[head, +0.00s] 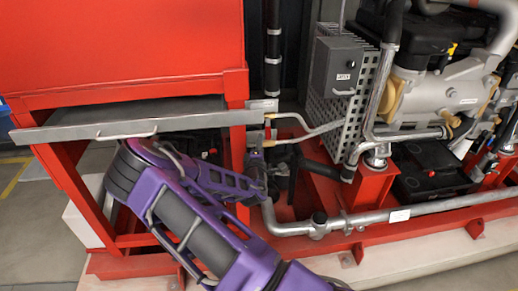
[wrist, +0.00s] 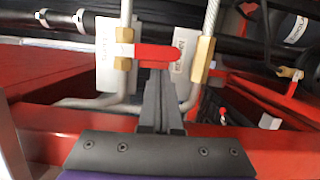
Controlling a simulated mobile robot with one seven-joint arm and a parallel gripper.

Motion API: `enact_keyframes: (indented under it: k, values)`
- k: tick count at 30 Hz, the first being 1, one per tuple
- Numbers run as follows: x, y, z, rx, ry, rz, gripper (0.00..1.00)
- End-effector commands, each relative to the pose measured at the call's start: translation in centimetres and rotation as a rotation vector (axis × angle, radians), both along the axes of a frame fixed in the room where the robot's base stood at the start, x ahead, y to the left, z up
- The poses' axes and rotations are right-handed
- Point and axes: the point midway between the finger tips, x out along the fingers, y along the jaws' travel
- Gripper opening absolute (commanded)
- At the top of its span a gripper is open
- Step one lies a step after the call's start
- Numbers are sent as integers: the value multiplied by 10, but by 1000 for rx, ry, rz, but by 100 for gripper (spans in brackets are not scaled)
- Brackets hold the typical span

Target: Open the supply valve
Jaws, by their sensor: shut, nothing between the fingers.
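In the wrist view a red lever handle (wrist: 157,52) lies crosswise just beyond my fingertips, its left end at a brass valve fitting (wrist: 123,50). My gripper (wrist: 153,72) is shut, with its dark fingers together and nothing between them. I cannot tell whether the fingertips touch the lever. A second brass fitting (wrist: 203,60) stands to the right. Pale label plates (wrist: 106,72) sit behind the pipes; their text is not clearly readable. In the head view my gripper (head: 260,183) is near the red frame post, below two brass fittings (head: 269,118). The lever cannot be made out there.
In the head view a red frame (head: 238,100) with a grey tray edge (head: 190,121) stands left of the fittings. A perforated guard (head: 338,112), silver pipes (head: 400,214) and the engine (head: 440,85) are at right. Dark pipes (wrist: 230,27) run behind the lever.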

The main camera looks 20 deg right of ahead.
Motion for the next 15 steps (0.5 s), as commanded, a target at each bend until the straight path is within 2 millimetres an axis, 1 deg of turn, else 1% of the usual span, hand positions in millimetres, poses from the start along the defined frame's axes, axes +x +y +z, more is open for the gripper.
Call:
enact_keyframes:
  k: [1, 5, 15]
  values:
    - [4, -2, 0, 0, -1, 0, 0]
    - [8, -4, 0, 0, 0, 0, 0]
    - [8, -4, 0, -2, 1, 0, 0]
